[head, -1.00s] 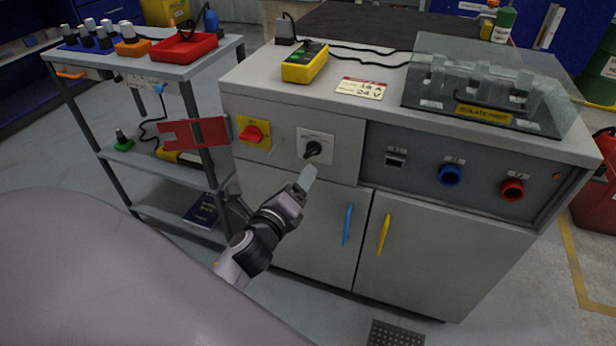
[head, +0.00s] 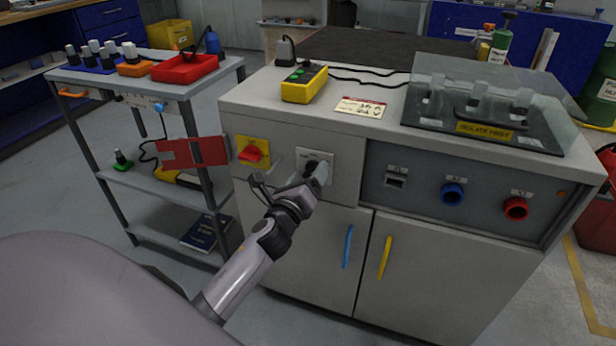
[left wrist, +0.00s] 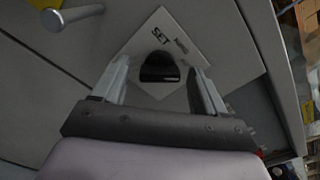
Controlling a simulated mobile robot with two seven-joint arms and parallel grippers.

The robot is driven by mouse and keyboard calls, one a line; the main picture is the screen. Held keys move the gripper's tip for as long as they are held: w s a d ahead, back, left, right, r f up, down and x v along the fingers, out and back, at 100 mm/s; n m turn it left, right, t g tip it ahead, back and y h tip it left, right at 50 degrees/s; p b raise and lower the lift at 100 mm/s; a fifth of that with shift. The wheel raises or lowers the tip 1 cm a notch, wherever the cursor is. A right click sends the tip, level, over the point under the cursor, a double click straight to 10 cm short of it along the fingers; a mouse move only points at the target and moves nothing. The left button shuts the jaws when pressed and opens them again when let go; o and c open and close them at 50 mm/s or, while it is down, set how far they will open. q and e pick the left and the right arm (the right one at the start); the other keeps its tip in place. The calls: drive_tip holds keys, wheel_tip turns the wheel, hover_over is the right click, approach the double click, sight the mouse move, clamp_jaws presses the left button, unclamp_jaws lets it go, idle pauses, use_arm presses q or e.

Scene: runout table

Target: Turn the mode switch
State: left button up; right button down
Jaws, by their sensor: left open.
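The mode switch is a black knob on a white square plate (head: 316,157) on the front of the grey cabinet. In the head view my left gripper (head: 318,172) is in front of the plate and hides most of the knob. In the left wrist view the black knob (left wrist: 158,68) sits between the two open fingers of my left gripper (left wrist: 160,82), with the plate (left wrist: 178,44) behind it. The plate carries the word SET. I cannot tell whether the fingers touch the knob. My right gripper is not in view.
A red rotary switch on a yellow plate (head: 252,151) is left of the mode switch, with a red flat piece (head: 195,152) beside it. Blue (head: 452,194) and red (head: 515,209) sockets are to the right. A shelf cart (head: 150,186) stands at left.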

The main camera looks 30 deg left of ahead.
use_arm(q)
drive_tip(key=c, duration=1.1)
drive_tip(key=shift+o, duration=0.2)
